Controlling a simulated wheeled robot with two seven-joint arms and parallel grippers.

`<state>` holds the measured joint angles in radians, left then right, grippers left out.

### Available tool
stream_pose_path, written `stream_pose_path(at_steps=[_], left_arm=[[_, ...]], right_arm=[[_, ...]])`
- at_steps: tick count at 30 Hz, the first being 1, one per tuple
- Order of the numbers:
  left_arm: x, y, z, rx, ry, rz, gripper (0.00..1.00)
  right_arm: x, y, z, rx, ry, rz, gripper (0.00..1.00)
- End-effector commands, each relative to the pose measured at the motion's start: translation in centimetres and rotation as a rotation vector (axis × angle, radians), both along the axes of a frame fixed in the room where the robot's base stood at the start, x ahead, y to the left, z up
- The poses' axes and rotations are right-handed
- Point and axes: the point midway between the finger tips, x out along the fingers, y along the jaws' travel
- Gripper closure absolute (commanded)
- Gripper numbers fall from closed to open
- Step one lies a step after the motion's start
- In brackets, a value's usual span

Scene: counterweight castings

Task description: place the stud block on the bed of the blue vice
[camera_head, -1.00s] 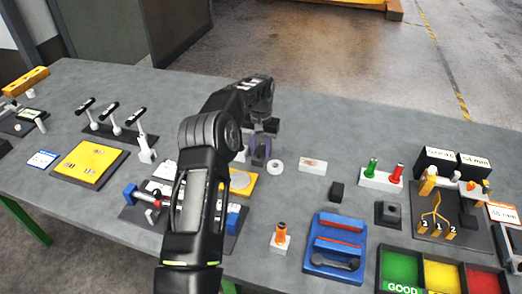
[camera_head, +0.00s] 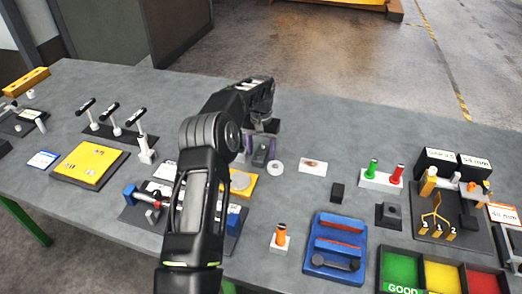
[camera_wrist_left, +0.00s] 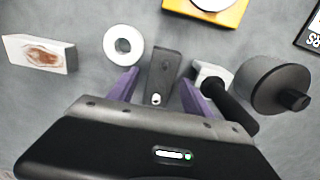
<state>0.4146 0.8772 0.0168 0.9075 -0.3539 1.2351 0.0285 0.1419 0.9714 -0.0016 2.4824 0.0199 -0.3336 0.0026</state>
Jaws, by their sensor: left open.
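What I take for the stud block, a dark grey oblong block (camera_head: 261,153) with a small pale stud, stands on the table just beyond my left forearm. In the left wrist view this block (camera_wrist_left: 163,75) lies between the two purple fingers of my left gripper (camera_wrist_left: 156,88), with gaps on both sides. The left gripper (camera_head: 261,146) is open, and its arm partly hides it in the head view. The blue vice (camera_head: 319,264), with two red-topped jaws and a dark handle bar, stands at front centre. Its bed between the jaws looks empty. My right gripper is out of view.
A white ring (camera_wrist_left: 124,45) and a pale stained block (camera_wrist_left: 40,53) lie left of the fingers in the wrist view. A dark-handled tool (camera_wrist_left: 232,101) and a grey round part (camera_wrist_left: 268,86) are close on the right. A small orange-topped piece (camera_head: 281,236) stands left of the vice.

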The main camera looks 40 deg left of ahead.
Motion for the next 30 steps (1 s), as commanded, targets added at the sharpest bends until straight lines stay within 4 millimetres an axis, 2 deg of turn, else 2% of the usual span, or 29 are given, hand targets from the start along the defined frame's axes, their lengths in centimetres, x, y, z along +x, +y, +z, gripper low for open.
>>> stream_pose_path(at_steps=[5,10,12,15,30], left_arm=[[0.1,0.0,2.0,0.003,-0.005,0.000,0.42],[0.1,0.0,4.9,0.002,-0.005,0.000,0.42],[0.1,0.0,6.4,0.001,-0.004,0.000,0.42],[0.0,0.0,7.2,0.002,-0.002,0.000,0.42],[0.0,0.0,7.5,0.000,-0.001,0.000,0.42]], right_arm=[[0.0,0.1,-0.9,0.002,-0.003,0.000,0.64],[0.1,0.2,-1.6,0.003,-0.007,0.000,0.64],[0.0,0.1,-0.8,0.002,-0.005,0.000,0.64],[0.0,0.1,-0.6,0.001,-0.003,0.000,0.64],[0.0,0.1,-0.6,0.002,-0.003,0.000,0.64]])
